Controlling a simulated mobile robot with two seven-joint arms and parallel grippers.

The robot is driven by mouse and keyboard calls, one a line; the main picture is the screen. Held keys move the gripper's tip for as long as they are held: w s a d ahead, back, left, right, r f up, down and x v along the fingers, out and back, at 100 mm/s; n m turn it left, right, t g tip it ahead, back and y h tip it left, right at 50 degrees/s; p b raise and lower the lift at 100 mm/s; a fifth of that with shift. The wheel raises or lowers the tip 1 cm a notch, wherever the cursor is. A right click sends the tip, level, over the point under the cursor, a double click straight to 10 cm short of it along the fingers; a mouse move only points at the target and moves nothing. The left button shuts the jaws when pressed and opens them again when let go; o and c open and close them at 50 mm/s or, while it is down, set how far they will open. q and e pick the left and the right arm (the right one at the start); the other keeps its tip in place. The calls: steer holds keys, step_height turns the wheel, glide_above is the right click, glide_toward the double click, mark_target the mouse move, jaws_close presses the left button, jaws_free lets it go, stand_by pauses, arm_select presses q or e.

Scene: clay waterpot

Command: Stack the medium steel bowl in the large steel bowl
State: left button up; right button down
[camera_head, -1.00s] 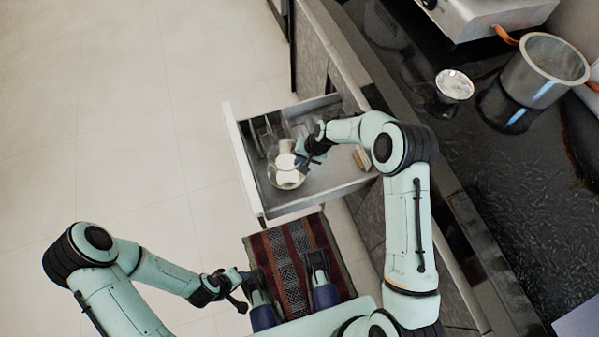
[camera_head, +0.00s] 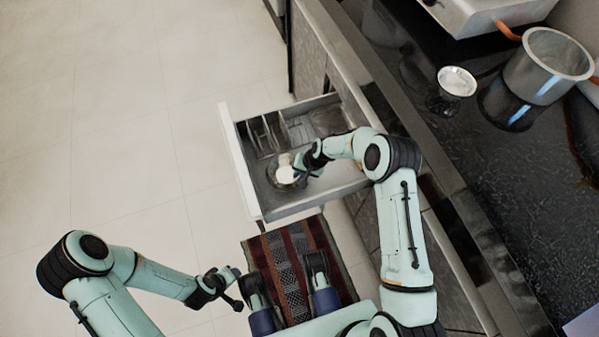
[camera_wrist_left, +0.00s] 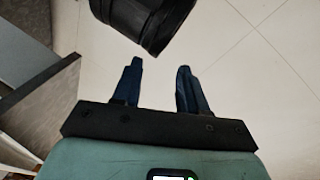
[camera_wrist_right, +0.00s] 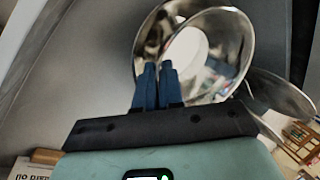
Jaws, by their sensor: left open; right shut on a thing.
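My right gripper (camera_head: 299,166) is shut on the rim of a shiny steel bowl, apparently the medium one, low inside the open drawer. In the right wrist view the gripper's blue fingers (camera_wrist_right: 158,82) pinch the near wall of this medium steel bowl (camera_wrist_right: 228,58). Another curved steel rim (camera_wrist_right: 277,95) shows just right of it, probably the large steel bowl. In the head view the steel bowls (camera_head: 274,180) overlap as one rounded shape, so I cannot tell whether one sits inside the other. My left gripper (camera_head: 236,288) is open and empty, outside the drawer.
A steel pot (camera_head: 545,65) and a small metal cup (camera_head: 456,82) stand on the dark counter. A patterned red rug (camera_head: 290,260) lies in front of the drawer.

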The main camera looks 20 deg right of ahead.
arm_select(q)
steer(key=shift+w+a+f+b, duration=0.4)
steer(key=shift+w+f+b, duration=0.1)
steer(key=shift+w, duration=0.25)
arm_select(e)
steer(key=shift+f, duration=0.6)
steer(key=c, duration=1.5)
jaws_free()
steer(key=shift+c, duration=0.2)
arm_select(q)
steer(key=shift+r, duration=0.1)
arm_select(e)
steer(key=shift+r, duration=0.1)
steer(key=shift+r+p, duration=0.2)
steer(key=shift+p, duration=0.1)
arm_select(q)
steer(key=s+d+r+g+p, duration=0.1)
steer(key=s+d+r+p, duration=0.2)
steer(key=s, duration=0.3)
steer(key=shift+r+g+h, duration=0.3)
steer(key=shift+r, duration=0.3)
arm_select(e)
steer(key=v, duration=1.2)
steer(key=shift+r, duration=0.35)
